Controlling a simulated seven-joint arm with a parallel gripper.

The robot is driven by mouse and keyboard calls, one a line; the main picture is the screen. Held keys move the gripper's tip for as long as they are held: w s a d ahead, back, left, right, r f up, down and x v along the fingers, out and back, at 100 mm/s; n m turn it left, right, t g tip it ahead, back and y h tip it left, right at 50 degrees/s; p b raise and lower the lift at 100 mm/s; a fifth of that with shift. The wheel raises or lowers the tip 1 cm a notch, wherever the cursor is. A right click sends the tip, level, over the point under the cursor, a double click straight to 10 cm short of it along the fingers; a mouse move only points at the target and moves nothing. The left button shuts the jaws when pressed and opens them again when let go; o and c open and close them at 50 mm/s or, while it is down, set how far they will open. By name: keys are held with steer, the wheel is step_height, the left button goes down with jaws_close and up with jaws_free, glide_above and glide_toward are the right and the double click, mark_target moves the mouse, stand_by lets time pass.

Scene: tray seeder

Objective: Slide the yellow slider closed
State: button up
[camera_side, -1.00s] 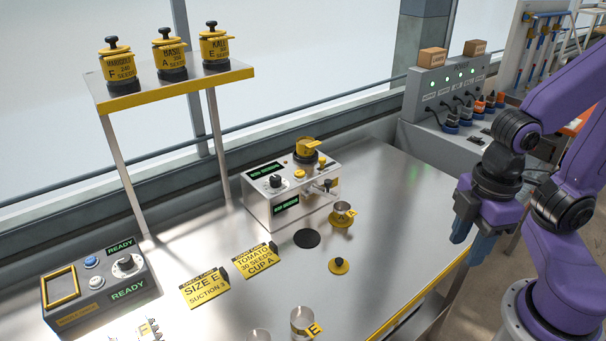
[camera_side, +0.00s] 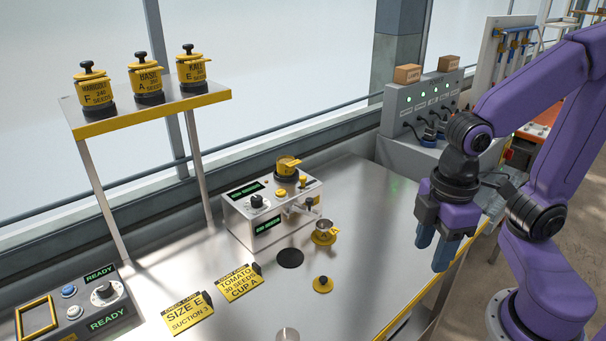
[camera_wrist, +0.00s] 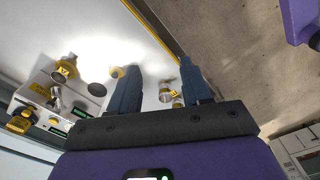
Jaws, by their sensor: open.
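A yellow canister (camera_side: 286,166) sits on top of a silver seeder box (camera_side: 240,221) with green displays. A yellow tab sticks out at the canister's right; it looks like the yellow slider (camera_side: 293,162), but how far open it is cannot be told. The canister also shows at the left of the wrist view (camera_wrist: 20,122). My gripper (camera_side: 434,256) is open and empty, its blue fingers pointing down. It is well to the right of the seeder box, apart from it, near the bench's right edge. Both fingers show in the wrist view (camera_wrist: 158,68).
A metal cup (camera_side: 324,229) on a yellow base stands before the box, with a black disc (camera_side: 290,258) and a yellow knobbed lid (camera_side: 323,284) nearby. Several canisters stand on the shelf (camera_side: 150,113). Two yellow cards (camera_side: 187,313) lie at the front. The bench between gripper and box is clear.

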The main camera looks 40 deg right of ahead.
steer(key=w+a+r+m, duration=0.1)
steer(key=w+a+r, duration=0.15)
steer(key=w, duration=0.35)
steer(key=w+a+r+m, duration=0.1)
steer(key=w+a+r, duration=0.15)
steer(key=w, duration=0.45)
steer(key=w+r+m, duration=0.2)
steer(key=w, duration=1)
steer(key=m, duration=0.5)
glide_above(303, 177)
step_height(303, 177, down, 16)
steer(key=shift+f, duration=0.2)
jaws_close()
